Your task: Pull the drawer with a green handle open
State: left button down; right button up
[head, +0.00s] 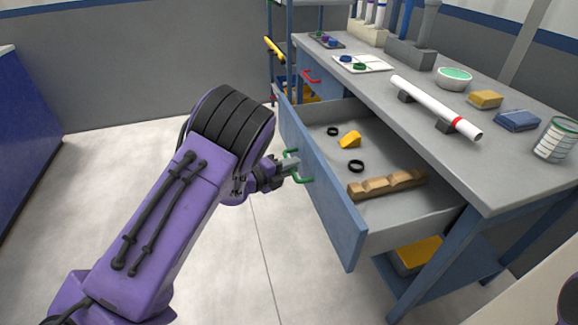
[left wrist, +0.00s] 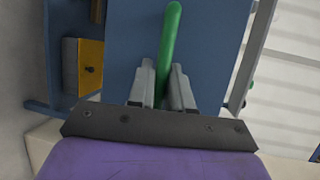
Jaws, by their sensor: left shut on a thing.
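The blue drawer (head: 322,176) stands out from the workbench, open, with its inside in view. Its green handle (head: 301,180) is on the drawer's front face. My left gripper (head: 291,165) is at the handle, shut on it. In the left wrist view the green handle (left wrist: 170,50) runs between the two grey fingers (left wrist: 163,88), in front of the blue drawer front (left wrist: 214,45). Inside the drawer are a wooden block with notches (head: 385,184), a yellow piece (head: 350,139) and two black rings (head: 356,166). My right gripper is not in view.
A second drawer with a red handle (head: 311,76) is farther back. On the benchtop (head: 440,150) are a white pipe (head: 430,103) on supports, a green bowl (head: 454,77), a yellow sponge (head: 485,99), a blue cloth (head: 517,120) and a jar (head: 555,139). The floor left of the drawer is clear.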

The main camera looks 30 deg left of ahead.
pick_arm(q)
jog(key=c, duration=1.1)
grip_release()
jog(key=v, duration=1)
jog(key=shift+s+a+r, duration=0.1)
jog(key=shift+s, duration=0.2)
